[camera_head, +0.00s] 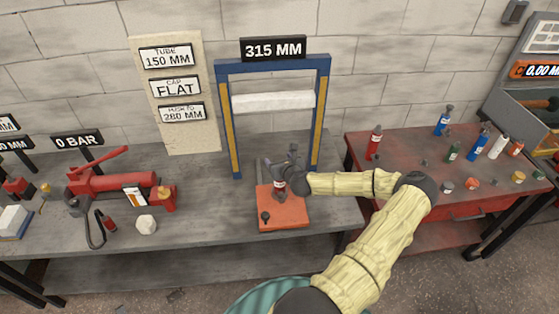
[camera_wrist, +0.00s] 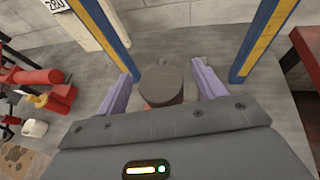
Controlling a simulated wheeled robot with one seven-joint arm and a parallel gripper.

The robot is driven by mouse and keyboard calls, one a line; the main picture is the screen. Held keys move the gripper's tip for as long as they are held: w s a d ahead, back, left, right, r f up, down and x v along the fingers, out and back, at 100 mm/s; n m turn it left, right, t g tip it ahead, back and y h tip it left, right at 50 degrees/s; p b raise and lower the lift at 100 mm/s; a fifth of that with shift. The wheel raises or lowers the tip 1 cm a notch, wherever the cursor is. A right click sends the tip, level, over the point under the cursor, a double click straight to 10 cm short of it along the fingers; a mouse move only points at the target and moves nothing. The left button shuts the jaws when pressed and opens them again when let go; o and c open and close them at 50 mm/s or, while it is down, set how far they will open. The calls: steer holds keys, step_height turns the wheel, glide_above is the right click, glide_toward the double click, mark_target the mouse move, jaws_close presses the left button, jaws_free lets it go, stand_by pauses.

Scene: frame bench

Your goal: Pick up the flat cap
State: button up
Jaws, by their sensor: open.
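My gripper (camera_head: 284,172) is open above the red-orange plate in the head view. In the wrist view its two lilac fingers stand apart on either side of a dark grey, round, flat-topped piece (camera_wrist: 160,84). Neither finger visibly touches it. A small red body with a white label (camera_head: 279,187) shows below my gripper in the head view. I cannot tell for sure which piece is the flat cap; several small pieces lie on the red table, among them a dark one (camera_head: 425,162) and a red one (camera_head: 472,184).
The blue frame (camera_head: 236,130) has posts on both sides of my gripper and a white crossbar (camera_head: 272,101) above. A small dark knob (camera_head: 265,216) stands on the plate (camera_head: 290,214). A red pump (camera_head: 115,184) lies left. Bottles stand on the red table (camera_head: 400,150) at right.

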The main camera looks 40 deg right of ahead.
stand_by(0.5)
steer(key=c, duration=1.1)
steer(key=shift+r, duration=0.1)
step_height(320, 180, up, 10)
steer(key=shift+f+b, duration=0.1)
steer(key=shift+b, duration=0.95)
